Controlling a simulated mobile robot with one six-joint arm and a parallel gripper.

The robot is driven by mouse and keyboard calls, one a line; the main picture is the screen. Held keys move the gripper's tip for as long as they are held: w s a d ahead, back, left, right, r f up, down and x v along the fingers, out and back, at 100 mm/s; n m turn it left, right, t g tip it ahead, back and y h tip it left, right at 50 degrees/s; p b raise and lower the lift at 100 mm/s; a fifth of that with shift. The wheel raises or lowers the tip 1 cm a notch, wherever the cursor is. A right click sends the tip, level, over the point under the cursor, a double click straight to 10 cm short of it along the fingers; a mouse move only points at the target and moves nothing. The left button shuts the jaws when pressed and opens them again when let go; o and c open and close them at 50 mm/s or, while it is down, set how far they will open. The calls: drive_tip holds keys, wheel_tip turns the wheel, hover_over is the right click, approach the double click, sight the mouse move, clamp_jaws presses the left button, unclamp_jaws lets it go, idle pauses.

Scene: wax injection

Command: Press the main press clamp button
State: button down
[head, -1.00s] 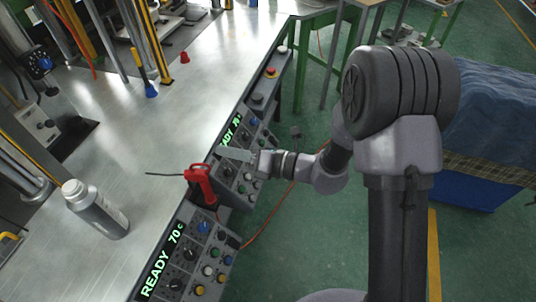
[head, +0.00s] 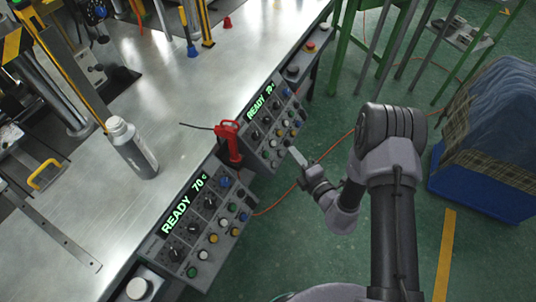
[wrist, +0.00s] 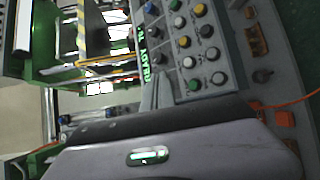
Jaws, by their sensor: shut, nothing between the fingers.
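Two control panels stand along the table's front edge: a near panel (head: 192,238) and a far panel (head: 262,148). Both have a green READY display, knobs and coloured buttons. The far panel (wrist: 217,88) also fills the upper middle of the wrist view, its display at its left side. Which button is the main press clamp button, I cannot tell. My gripper (head: 294,153) is shut and empty, its tip beside the far panel's right edge. In the wrist view my gripper (wrist: 157,90) points toward that panel's display side. Contact with a button cannot be made out.
A red tool (head: 230,142) with a black cord stands between the panels. A grey bottle (head: 132,148) is on the metal table (head: 195,110). Red and pale buttons (head: 309,46) sit farther along the edge. A blue crate (head: 470,194) is at right; green floor between is open.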

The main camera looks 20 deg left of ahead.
sight(266, 154)
drive_tip(key=shift+w+a+f+b, duration=0.15)
drive_tip(key=shift+a+f+b, duration=0.95)
drive_tip(key=shift+a+f, duration=0.45)
drive_tip(key=shift+w+a+f+b, duration=0.1)
drive_tip(key=shift+a+f+b, duration=1.05)
drive_tip(key=shift+a, duration=0.6)
drive_tip(key=shift+f, duration=0.1)
drive_tip(key=shift+a+f, duration=0.25)
drive_tip(key=shift+a, duration=0.05)
